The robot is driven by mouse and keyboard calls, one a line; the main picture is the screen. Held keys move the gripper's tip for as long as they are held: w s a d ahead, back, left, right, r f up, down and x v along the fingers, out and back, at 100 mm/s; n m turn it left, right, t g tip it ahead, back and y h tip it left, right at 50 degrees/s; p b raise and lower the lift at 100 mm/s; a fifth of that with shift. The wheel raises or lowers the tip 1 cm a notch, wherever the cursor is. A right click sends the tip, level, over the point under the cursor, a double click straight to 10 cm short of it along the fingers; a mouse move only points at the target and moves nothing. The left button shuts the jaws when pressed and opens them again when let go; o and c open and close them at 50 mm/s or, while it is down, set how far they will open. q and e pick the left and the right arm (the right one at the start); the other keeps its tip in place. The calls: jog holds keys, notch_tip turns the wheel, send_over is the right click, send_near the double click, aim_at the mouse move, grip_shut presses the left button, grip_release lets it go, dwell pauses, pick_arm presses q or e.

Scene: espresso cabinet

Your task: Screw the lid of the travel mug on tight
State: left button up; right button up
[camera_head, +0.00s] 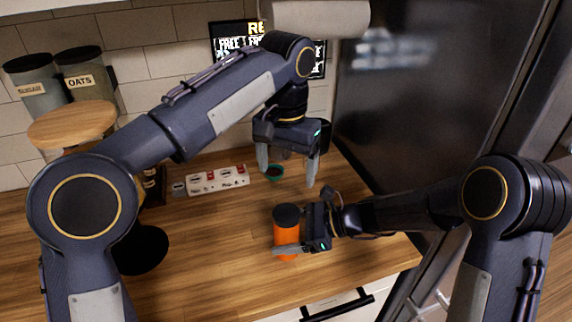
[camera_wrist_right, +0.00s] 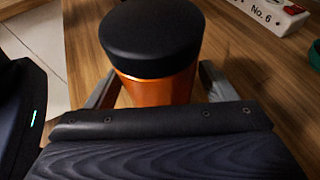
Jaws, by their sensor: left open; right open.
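The travel mug (camera_head: 285,240) is orange and stands upright on the wooden counter, near its front right. Its black lid (camera_head: 287,216) sits on top and looks level; whether it is tight cannot be told. In the right wrist view the mug body (camera_wrist_right: 155,92) and lid (camera_wrist_right: 150,38) stand between the fingers. My right gripper (camera_head: 290,248) is open, low at the mug, with a finger on either side of the body. My left gripper (camera_head: 287,176) is open and empty, pointing down above the counter, higher than the lid and behind it.
A white power strip (camera_head: 218,179) lies behind, left of a small green bowl (camera_head: 274,173). Canisters, one an oats jar (camera_head: 86,80), stand at the back left. A dark fridge-like panel (camera_head: 420,80) bounds the right.

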jog(key=shift+d, duration=0.1)
jog(key=v, duration=0.6)
jog(key=shift+d+b, duration=0.1)
jog(key=shift+b, duration=0.25)
jog(key=shift+s+d+r, duration=0.1)
jog(key=shift+d+r, duration=0.25)
jog(key=shift+d, duration=0.3)
